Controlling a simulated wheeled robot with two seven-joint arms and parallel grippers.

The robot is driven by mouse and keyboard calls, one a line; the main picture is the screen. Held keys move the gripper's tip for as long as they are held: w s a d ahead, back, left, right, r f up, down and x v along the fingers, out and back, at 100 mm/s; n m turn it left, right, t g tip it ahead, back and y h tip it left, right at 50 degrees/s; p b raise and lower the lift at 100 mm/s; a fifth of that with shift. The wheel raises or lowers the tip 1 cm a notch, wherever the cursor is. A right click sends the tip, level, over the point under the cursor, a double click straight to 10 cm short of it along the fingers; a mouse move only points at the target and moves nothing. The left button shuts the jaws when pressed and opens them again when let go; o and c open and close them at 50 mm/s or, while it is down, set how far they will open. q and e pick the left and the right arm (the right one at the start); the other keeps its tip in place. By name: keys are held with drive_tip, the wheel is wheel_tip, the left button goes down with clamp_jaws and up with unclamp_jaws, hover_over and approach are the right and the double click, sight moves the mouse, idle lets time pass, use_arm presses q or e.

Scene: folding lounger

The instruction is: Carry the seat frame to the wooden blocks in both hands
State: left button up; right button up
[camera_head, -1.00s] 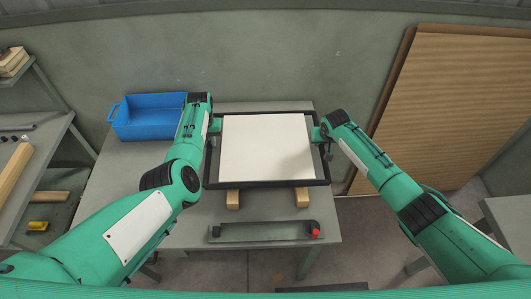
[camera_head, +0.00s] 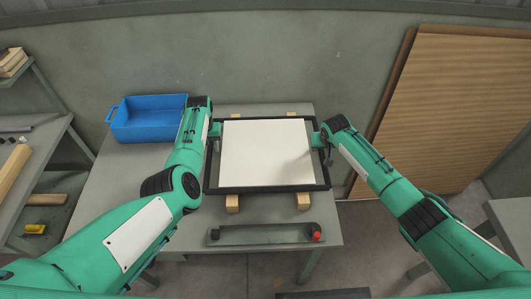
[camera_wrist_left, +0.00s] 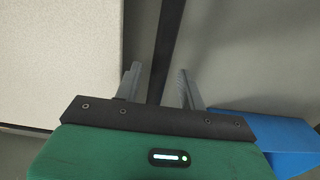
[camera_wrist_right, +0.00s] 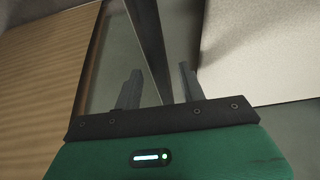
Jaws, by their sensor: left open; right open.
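The seat frame (camera_head: 265,190), a black rectangle around a pale panel, lies flat over the wooden blocks (camera_head: 303,201) on the table. Two blocks show under its front edge and two at its back edge. My left gripper (camera_head: 215,129) is at the left side bar; in the left wrist view its open fingers (camera_wrist_left: 158,82) stand on either side of the black bar (camera_wrist_left: 166,45). My right gripper (camera_head: 319,137) is at the right side bar; in the right wrist view its open fingers (camera_wrist_right: 158,84) straddle the bar (camera_wrist_right: 148,35). Contact under the frame is hidden.
A blue bin (camera_head: 150,120) stands at the table's back left. A grey tray (camera_head: 265,234) with a red-tipped part lies near the front edge. A shelf (camera_head: 50,140) stands at left and a corrugated panel (camera_head: 440,110) leans at right. The table (camera_head: 110,185) is bare at left.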

drive_tip(key=shift+r, duration=0.1)
use_arm(q)
wheel_tip(320, 180, up, 12)
drive_tip(key=shift+f, duration=0.15)
use_arm(e)
drive_tip(key=v, duration=1.2)
use_arm(q)
drive_tip(key=shift+s, duration=0.1)
use_arm(e)
drive_tip(key=shift+s, duration=0.1)
